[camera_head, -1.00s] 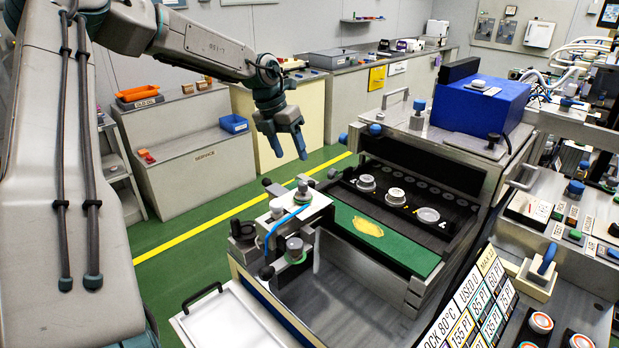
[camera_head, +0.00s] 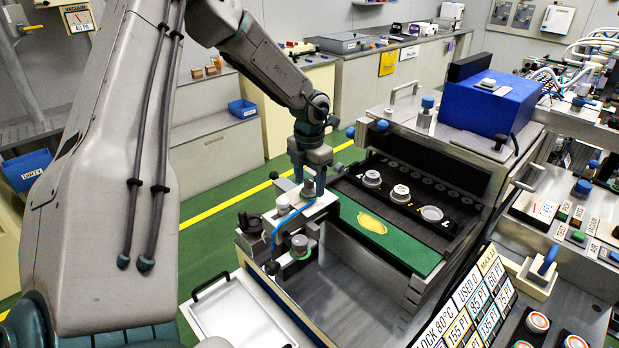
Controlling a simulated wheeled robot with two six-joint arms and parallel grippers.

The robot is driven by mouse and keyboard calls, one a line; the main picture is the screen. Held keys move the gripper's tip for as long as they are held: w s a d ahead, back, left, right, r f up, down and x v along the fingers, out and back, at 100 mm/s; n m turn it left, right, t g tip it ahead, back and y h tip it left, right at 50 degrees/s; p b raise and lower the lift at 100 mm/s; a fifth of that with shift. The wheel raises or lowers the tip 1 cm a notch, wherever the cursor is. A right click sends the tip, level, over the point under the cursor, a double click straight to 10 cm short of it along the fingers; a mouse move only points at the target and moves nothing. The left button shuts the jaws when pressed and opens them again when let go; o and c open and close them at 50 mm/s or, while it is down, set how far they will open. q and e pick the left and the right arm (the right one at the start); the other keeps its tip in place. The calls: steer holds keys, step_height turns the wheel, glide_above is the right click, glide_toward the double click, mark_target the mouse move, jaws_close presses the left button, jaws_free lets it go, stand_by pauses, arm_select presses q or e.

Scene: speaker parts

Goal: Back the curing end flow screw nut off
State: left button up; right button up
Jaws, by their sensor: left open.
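My left gripper (camera_head: 310,172) is open and points down over the far end of the grey metal block (camera_head: 313,214), on the side toward the oven-like unit. Its fingers stand at the far flow screw nut (camera_head: 308,187), a small grey knob that they mostly hide. I cannot tell whether they touch it. A similar grey nut (camera_head: 299,243) with a green ring stands at the near end of the block. A white-topped cylinder (camera_head: 283,204) and a blue hose (camera_head: 275,232) lie between them. My right gripper is not in view.
A green mat (camera_head: 400,250) with a yellow patch lies right of the block, below a black rack of round parts (camera_head: 401,193). A white tray (camera_head: 235,315) with a black handle is in front. A blue box (camera_head: 481,104) sits on the unit behind.

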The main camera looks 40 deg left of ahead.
arm_select(q)
steer(key=shift+s+f, duration=0.1)
steer(key=shift+f, duration=0.5)
